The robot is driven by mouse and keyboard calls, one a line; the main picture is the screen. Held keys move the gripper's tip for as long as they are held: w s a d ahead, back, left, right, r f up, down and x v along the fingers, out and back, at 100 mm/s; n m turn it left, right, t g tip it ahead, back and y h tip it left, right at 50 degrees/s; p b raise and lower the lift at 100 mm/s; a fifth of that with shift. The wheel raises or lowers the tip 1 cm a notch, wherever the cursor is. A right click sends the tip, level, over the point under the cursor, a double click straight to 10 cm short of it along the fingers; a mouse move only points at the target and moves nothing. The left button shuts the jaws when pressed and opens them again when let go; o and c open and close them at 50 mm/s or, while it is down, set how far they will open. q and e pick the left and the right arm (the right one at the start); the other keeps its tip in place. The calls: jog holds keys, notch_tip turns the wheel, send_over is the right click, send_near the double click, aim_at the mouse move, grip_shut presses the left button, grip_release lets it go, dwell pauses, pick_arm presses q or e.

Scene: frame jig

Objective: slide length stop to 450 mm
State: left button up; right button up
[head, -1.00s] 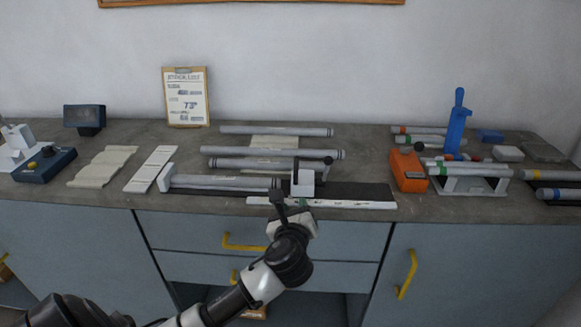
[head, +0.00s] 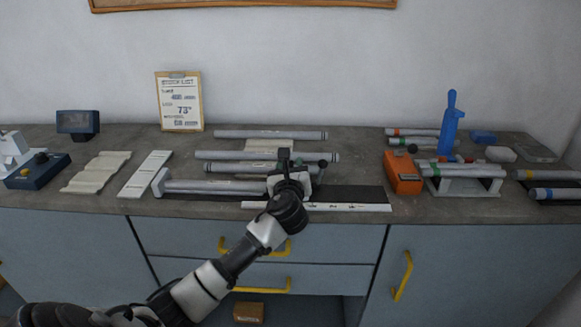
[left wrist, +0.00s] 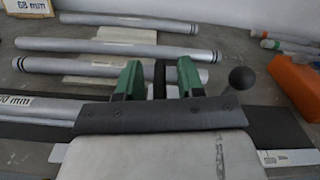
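The length stop (head: 313,169) is a pale block with a black knob, on the jig's dark rail right of the tube lying in the jig; my left gripper partly hides it in the head view. The knob (left wrist: 242,78) shows right of the fingers in the left wrist view. My left gripper (left wrist: 160,82) has green-tipped fingers standing apart, with a dark upright bar between them and narrow gaps on both sides. It is over the stop; contact cannot be told. The white scale strip (head: 345,207) runs along the jig's front. My right gripper is out of view.
Loose grey tubes (head: 270,134) lie behind the jig. An orange device (head: 403,172) stands to the right, near a blue upright tool (head: 450,122) and a tube stand. A clipboard (head: 180,102) leans on the wall. The dark rail (head: 358,194) is clear right of the stop.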

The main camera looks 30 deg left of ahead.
pick_arm(q)
grip_shut()
jog(key=shift+w, duration=0.1)
jog(key=w+d, duration=0.2)
jog(key=d, duration=0.1)
jog(key=w+d+p, duration=0.1)
jog(key=w+d, duration=0.1)
jog(key=d, duration=0.2)
jog(key=w+d, duration=0.2)
jog(key=d, duration=0.1)
jog(key=shift+w+d, duration=0.1)
jog(key=shift+d, duration=0.05)
grip_release()
